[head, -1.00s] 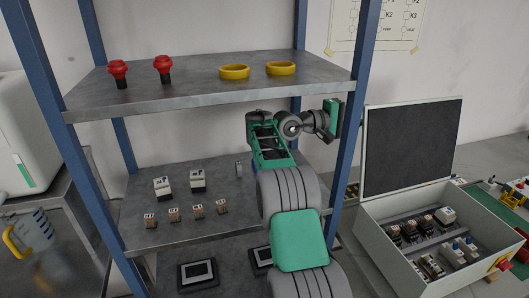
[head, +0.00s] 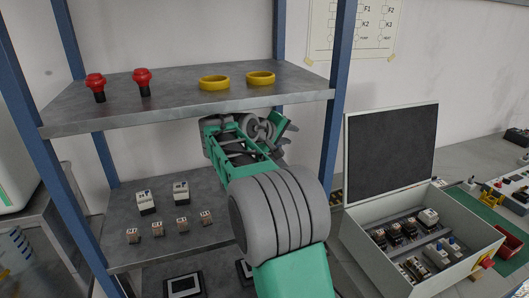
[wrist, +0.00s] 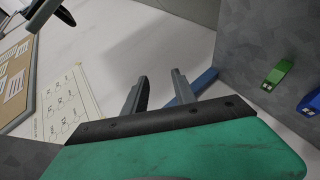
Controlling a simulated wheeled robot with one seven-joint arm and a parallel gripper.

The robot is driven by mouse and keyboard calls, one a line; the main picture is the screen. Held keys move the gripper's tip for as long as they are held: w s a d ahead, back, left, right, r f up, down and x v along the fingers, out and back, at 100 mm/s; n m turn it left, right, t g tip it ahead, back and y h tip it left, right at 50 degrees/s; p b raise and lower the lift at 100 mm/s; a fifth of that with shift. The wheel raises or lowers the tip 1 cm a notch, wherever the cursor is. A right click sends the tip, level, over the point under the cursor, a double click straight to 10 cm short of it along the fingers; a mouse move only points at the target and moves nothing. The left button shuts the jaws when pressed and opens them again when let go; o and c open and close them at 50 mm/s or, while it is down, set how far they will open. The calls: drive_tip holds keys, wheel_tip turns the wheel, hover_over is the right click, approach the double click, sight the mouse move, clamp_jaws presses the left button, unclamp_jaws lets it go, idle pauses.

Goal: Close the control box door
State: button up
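The control box (head: 405,278) is a pale open-topped case at the right of the head view, with several components inside. Its door (head: 392,152) stands up at the back edge, wide open, with its dark inner face showing. My gripper (head: 284,124) is in front of the shelf, left of the box and apart from the door. Its fingers are not clear in the head view. In the wrist view the two fingers of my gripper (wrist: 160,80) are spread with nothing between them. The box and door do not appear in the wrist view.
A blue shelf post (head: 335,120) stands between my gripper and the box. The upper shelf (head: 190,110) holds red buttons (head: 142,80) and yellow rings (head: 261,77). The lower shelf (head: 215,235) holds several small components. A wall poster (wrist: 72,105) shows in the wrist view.

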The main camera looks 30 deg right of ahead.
drive_tip(key=a+f+t+y, duration=0.1)
drive_tip(key=a+f+y, duration=0.2)
drive_tip(key=a, duration=0.6)
drive_tip(key=shift+s+a+n+y, duration=0.25)
drive_tip(key=shift+s+n+y, duration=0.05)
drive_tip(key=shift+s+n, duration=0.1)
